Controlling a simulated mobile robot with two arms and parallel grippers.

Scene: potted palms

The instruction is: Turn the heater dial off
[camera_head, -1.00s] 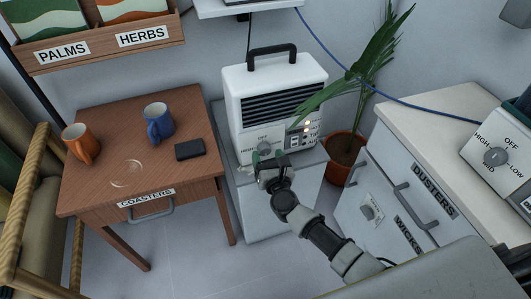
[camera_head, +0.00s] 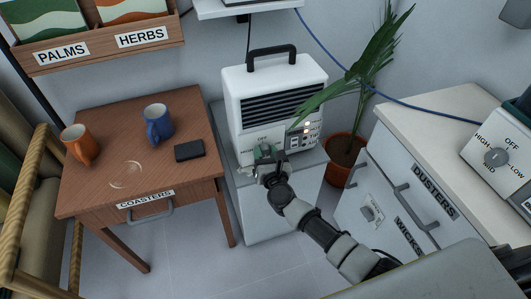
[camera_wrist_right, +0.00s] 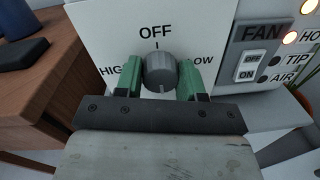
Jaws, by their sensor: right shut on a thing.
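The heater (camera_head: 290,78) is a white box with dark vents and a black handle, standing on a low grey cabinet. Its grey dial (camera_wrist_right: 160,68) sits below OFF, between HIGH and LOW, in the right wrist view. A pale mark shows on the dial's lower part, away from OFF. My right gripper (camera_head: 264,152) is at the heater's lower front and hides most of the dial in the head view. Its green fingers are shut on the dial, one on each side. My left gripper is not in view.
Right of the dial are a FAN switch (camera_wrist_right: 251,66) and lit lamps. A potted palm (camera_head: 343,147) stands to the right, its leaves reaching across the heater. A wooden table (camera_head: 95,185) with mugs is left. A similar dial box (camera_head: 478,157) stands on the right counter.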

